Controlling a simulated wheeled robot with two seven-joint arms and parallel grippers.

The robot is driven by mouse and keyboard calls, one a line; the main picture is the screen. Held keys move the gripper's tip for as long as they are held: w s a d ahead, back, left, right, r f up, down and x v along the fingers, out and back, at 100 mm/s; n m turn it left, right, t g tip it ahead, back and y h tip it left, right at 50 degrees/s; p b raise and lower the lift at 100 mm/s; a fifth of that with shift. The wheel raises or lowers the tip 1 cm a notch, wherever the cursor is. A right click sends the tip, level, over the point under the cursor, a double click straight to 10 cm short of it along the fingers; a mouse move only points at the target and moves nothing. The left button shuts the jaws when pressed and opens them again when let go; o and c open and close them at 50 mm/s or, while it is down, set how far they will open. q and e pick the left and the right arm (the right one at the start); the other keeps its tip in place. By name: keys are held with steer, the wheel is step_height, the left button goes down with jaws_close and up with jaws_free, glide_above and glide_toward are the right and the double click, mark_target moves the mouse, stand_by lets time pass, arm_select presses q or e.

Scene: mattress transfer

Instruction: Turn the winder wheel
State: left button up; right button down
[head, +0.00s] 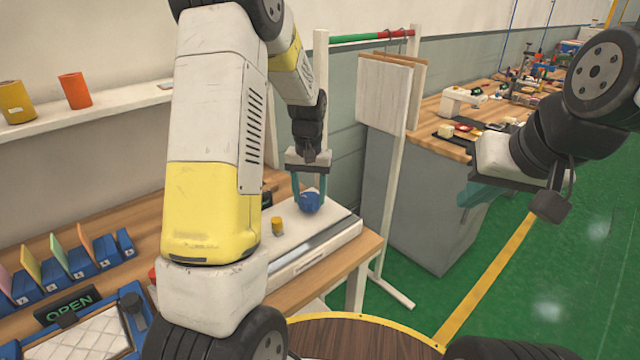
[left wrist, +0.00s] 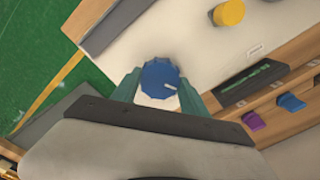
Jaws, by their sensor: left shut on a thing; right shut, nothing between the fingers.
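The winder wheel is a blue, ridged knob (head: 310,203) on the white top of a device (head: 315,262) on the wooden bench. My left gripper (head: 309,200) points down over it, with its teal fingers on either side, shut on the knob. In the left wrist view the blue knob (left wrist: 160,80) sits between the two fingers (left wrist: 162,92), with a small pale mark on its face. My right gripper (head: 468,196) is shut and empty, off to the right over the green floor, away from the device.
A yellow knob (head: 277,225) stands beside the blue one on the device. A white rack (head: 385,90) with a hanging board stands behind. An OPEN sign (head: 68,304) and several blue holders are at the left. Green floor at the right is free.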

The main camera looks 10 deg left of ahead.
arm_select(q)
steer(key=n, duration=0.6)
steer(key=shift+w, duration=0.1)
steer(key=n, duration=0.6)
steer(key=shift+n, duration=0.4)
steer(key=n, duration=1.2)
steer(key=shift+n, duration=0.4)
steer(key=o, duration=1.4)
steer(key=shift+c, duration=0.2)
steer(key=shift+r, duration=0.1)
